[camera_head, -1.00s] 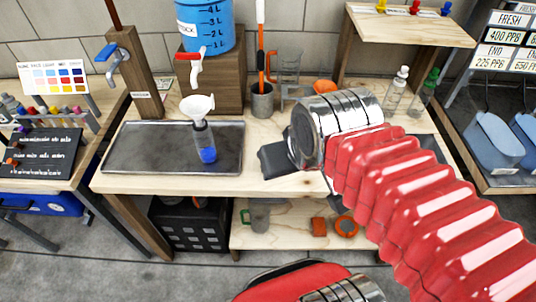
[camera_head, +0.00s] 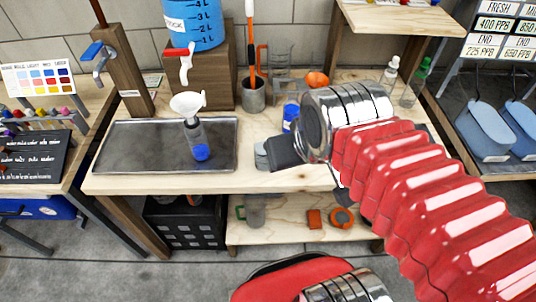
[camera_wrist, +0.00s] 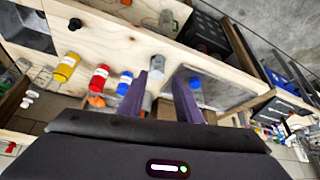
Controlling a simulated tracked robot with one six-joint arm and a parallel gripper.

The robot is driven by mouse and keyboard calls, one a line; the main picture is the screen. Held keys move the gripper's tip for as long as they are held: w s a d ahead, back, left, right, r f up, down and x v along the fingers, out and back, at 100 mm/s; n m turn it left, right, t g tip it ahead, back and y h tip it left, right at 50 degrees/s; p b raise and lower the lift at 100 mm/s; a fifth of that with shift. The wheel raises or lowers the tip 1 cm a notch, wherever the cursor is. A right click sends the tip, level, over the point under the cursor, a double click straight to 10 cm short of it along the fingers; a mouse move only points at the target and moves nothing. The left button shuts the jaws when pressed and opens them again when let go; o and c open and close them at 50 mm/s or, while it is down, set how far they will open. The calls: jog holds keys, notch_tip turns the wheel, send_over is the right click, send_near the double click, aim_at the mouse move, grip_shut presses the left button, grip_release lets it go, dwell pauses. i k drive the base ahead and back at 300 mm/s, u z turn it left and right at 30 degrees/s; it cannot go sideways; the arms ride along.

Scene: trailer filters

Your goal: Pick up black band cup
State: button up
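A small grey cup (camera_head: 262,155) stands on the bench just right of the metal tray, partly hidden by my dark gripper (camera_head: 284,153). It also shows in the wrist view (camera_wrist: 155,67), in line with the gap between my two purple fingers (camera_wrist: 163,72). A black band on it cannot be made out. The fingers are apart, with nothing visibly clamped between them. Whether either touches the cup cannot be told.
The metal tray (camera_head: 112,159) holds a blue-bottomed bottle (camera_head: 200,150) with a white funnel (camera_head: 187,103). A blue-marked bottle (camera_head: 290,116) stands behind my gripper. Red (camera_wrist: 100,78) and yellow (camera_wrist: 66,67) bottles stand nearby. A green-handled cup (camera_head: 255,212) is on the lower shelf.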

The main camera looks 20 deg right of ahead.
aim_at(261, 163)
jog(key=k, duration=1.35)
jog(key=u, duration=0.7)
jog(key=i, duration=1.35)
jog(key=z, duration=0.05)
